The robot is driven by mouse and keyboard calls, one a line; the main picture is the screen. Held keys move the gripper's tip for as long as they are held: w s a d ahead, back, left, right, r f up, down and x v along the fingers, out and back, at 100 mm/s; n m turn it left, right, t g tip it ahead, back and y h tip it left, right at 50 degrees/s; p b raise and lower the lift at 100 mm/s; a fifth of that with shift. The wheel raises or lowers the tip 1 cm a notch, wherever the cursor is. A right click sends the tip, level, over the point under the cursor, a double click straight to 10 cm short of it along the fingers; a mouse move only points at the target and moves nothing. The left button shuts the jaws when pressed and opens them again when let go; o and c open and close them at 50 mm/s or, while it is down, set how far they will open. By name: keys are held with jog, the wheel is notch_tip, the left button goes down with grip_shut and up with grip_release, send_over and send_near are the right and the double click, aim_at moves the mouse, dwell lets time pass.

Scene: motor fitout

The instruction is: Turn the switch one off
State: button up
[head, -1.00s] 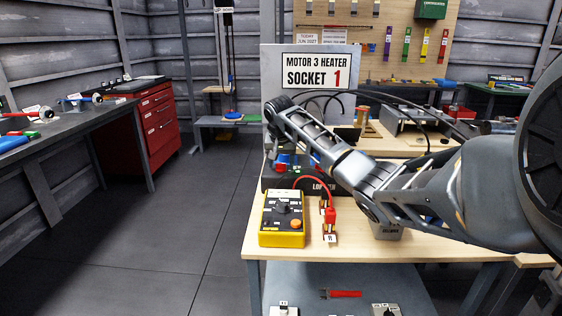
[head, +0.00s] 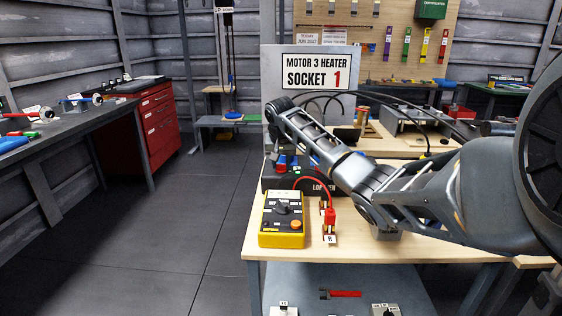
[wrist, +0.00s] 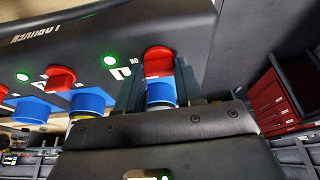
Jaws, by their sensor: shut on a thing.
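In the wrist view, the dark switch panel (wrist: 90,28) appears upside down. Switch one (wrist: 158,58) is a red knob beside a "1" mark and partly readable lettering. A blue part (wrist: 161,94) shows just below it, between my fingers. My gripper (wrist: 159,78) has a dark finger on each side of the red knob and is shut on it. A green lamp (wrist: 109,60) glows beside the knob. In the head view, the panel (head: 318,187) stands on the bench, partly behind my arm, and the grip cannot be made out.
Another red knob (wrist: 60,78) and several blue parts sit beside switch one. A yellow meter (head: 282,222) with a red lead stands at the bench's front left. A sign (head: 316,72) reading "Motor 3 Heater Socket 1" stands behind. The floor at left is clear.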

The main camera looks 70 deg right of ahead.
jog(key=shift+a+r+p, duration=0.1)
jog(key=shift+p, duration=0.25)
jog(key=shift+n+t+p, duration=0.3)
jog(key=shift+n+p, duration=0.5)
jog(key=shift+p, duration=0.1)
jog(key=shift+n+t+y+p, duration=0.3)
jog(key=shift+n+y+p, duration=0.1)
jog(key=shift+n+p, duration=0.35)
jog(key=n, duration=0.2)
jog(key=n+t+y, duration=0.1)
jog(key=n, duration=0.1)
jog(key=shift+s+d+n+p, duration=0.15)
jog(key=shift+d+n+p, duration=0.05)
jog(key=shift+n+p, duration=0.15)
jog(key=n+y, duration=0.1)
jog(key=n, duration=0.1)
jog(key=n+t+b, duration=0.1)
jog(key=n, duration=0.1)
jog(key=shift+d+f+n+y, duration=0.2)
jog(key=shift+n+y, duration=0.1)
jog(key=shift+y, duration=0.1)
jog(key=n+y+b, duration=0.1)
jog(key=n+b, duration=0.1)
jog(key=n, duration=0.1)
jog(key=shift+n+b, duration=0.35)
jog(key=shift+n, duration=0.05)
jog(key=shift+n+y+b, duration=0.45)
jog(key=shift+n+y, duration=0.05)
jog(key=shift+n, duration=0.1)
jog(key=shift+r, duration=0.1)
